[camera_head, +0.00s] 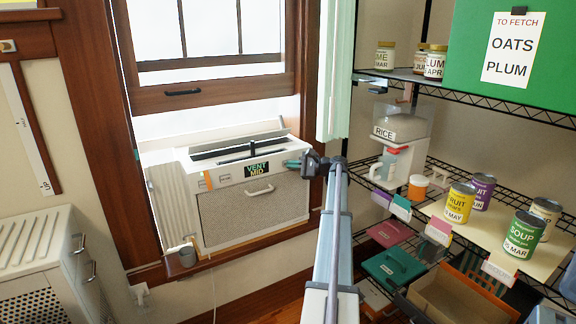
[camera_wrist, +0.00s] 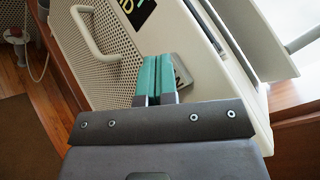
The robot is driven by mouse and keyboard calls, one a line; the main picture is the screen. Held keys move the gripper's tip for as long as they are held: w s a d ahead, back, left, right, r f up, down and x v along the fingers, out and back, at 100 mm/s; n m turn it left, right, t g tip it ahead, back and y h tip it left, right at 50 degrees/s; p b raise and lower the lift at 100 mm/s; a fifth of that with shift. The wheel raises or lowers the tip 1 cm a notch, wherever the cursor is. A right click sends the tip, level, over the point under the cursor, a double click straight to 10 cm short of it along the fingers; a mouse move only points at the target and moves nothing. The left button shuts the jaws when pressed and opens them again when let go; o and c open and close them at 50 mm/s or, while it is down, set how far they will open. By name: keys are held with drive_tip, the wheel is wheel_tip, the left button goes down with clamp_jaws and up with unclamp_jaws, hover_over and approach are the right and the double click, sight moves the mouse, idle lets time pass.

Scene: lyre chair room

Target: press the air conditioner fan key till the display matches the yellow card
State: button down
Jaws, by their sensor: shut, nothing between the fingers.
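The white air conditioner (camera_head: 253,205) sits in the window, with a perforated front and a handle. Its dark display (camera_head: 257,169) reads "VENT" in green above "MID" in yellow. In the wrist view only part of the display (camera_wrist: 137,10) shows. My gripper (camera_head: 292,163) is shut and empty at the right end of the control panel. In the wrist view its green fingertips (camera_wrist: 157,75) lie over a grey key plate (camera_wrist: 182,66), which they partly hide; I cannot tell whether they touch it. A yellow patch (camera_head: 8,46) at the far left edge may be the card; no writing is legible.
Wire shelves (camera_head: 470,205) with cans, jars and a rice container stand right of my arm. A green board (camera_head: 515,60) hangs at upper right. A white vented cabinet (camera_head: 45,262) stands at lower left. The window frame (camera_head: 312,110) rises close beside my gripper.

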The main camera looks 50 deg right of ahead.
drive_tip(key=shift+s+a, duration=0.25)
drive_tip(key=shift+s, duration=0.35)
drive_tip(key=shift+s, duration=0.1)
drive_tip(key=s, duration=0.1)
drive_tip(key=s+a, duration=0.1)
drive_tip(key=s, duration=0.2)
drive_tip(key=shift+s+a, duration=0.25)
drive_tip(key=shift+a, duration=0.15)
idle(0.3)
